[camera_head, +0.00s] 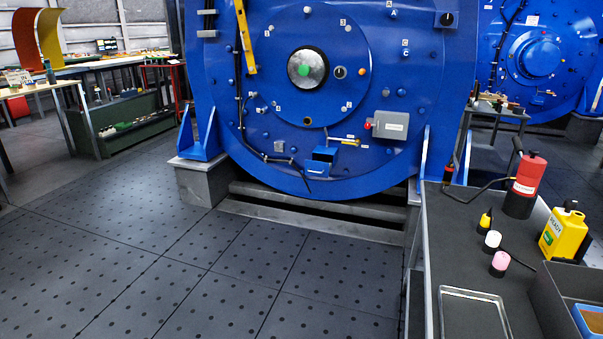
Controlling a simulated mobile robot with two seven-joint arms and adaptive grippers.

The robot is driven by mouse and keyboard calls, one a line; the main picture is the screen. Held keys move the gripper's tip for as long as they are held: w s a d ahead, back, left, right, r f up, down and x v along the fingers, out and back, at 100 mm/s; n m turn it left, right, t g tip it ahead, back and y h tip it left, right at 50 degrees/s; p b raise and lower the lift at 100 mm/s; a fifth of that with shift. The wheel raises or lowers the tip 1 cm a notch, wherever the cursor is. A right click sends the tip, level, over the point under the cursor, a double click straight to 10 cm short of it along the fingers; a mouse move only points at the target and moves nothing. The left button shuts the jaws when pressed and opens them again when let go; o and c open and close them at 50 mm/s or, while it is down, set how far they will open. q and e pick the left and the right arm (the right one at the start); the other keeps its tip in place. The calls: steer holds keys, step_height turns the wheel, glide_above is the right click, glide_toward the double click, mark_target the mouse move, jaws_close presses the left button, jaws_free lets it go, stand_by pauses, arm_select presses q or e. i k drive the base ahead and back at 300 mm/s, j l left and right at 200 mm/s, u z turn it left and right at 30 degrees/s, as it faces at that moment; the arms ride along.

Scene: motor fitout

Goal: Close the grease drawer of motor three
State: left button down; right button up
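A large blue motor (245,65) stands ahead, and its round end face fills the upper middle of the view. I cannot read a number marking it as motor three. Low on this face a small blue box-like drawer (319,168) sticks out, with a dark opening or top visible. It looks like the grease drawer and appears pulled out, though how far is hard to tell. A yellow-handled fitting (346,142) sits just to its upper right. Neither of my grippers is in view.
A grey box (390,125) with a red button is on the motor face. A dark bench (455,240) at right holds a red canister (524,187), a yellow jug (562,232) and a metal tray (472,293). Open perforated floor (200,265) lies before the motor.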

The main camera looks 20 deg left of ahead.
mark_target(314, 168)
steer(key=i+j, duration=0.1)
steer(key=j, duration=0.3)
steer(key=i+j, duration=0.1)
steer(key=j, duration=0.25)
steer(key=i+j, duration=0.1)
steer(key=j, duration=0.3)
steer(key=i+j, duration=0.25)
steer(key=i, duration=0.15)
steer(key=i+j, duration=0.2)
steer(key=i, duration=0.2)
steer(key=i+j, duration=0.25)
steer(key=i, duration=0.15)
